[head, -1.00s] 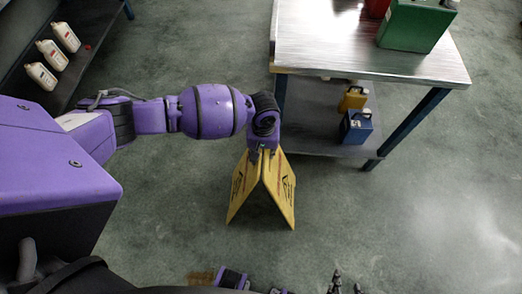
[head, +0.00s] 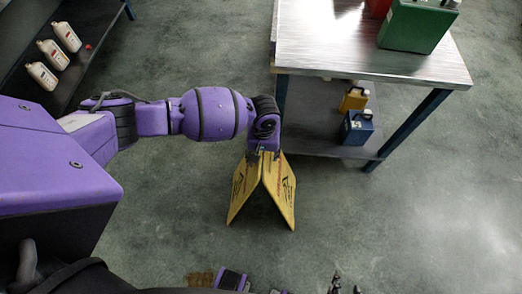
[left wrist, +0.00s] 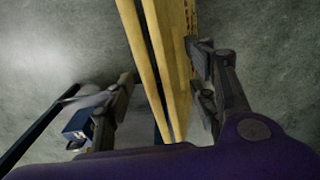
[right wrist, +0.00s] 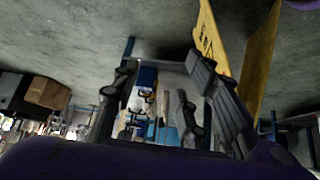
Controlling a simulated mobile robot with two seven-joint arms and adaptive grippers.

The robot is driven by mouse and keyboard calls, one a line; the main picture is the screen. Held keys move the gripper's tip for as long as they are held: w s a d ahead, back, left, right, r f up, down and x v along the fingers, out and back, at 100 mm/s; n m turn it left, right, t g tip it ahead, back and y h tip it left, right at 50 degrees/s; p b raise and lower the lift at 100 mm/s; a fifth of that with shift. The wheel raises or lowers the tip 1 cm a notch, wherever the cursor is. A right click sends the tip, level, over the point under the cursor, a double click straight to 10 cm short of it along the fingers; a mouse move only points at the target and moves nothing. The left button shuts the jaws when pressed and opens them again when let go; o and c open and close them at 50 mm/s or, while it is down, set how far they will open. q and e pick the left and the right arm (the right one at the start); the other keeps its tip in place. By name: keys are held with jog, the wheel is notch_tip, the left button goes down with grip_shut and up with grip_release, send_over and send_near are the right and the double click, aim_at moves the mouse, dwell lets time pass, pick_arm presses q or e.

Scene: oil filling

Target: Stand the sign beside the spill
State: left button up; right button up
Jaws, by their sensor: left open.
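The yellow folding sign (head: 278,190) stands on the floor, its two panels spread in an inverted V, left of the metal table. My left gripper (head: 264,154) is at its top edge. In the left wrist view the sign's panels (left wrist: 170,75) lie between the open fingers (left wrist: 160,65), with gaps visible. A brown patch (head: 199,279), which looks like the spill, shows at the bottom edge, partly cut off and nearer me than the sign. My right gripper (head: 345,285) barely shows at the bottom; in the right wrist view its fingers (right wrist: 163,68) are apart and empty.
A metal table (head: 370,50) stands at the upper right with a green can (head: 415,25) on top. Its lower shelf holds a yellow can (head: 353,98) and a blue can (head: 356,127). White bottles (head: 53,54) stand on a shelf at left. The right floor is clear.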

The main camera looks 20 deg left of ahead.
pick_arm(q)
notch_tip(320, 180, up, 12)
jog(key=p, duration=0.2)
jog(key=s+d+f+m+t+h, duration=0.25)
jog(key=s+d+f+h, duration=0.25)
jog(key=s+d+f, duration=0.5)
jog(key=s+a+r+m+t+y, duration=0.1)
jog(key=s+a+t+y, duration=0.4)
jog(key=s+a, duration=1.1)
jog(key=s, duration=0.4)
jog(key=shift+a, duration=0.3)
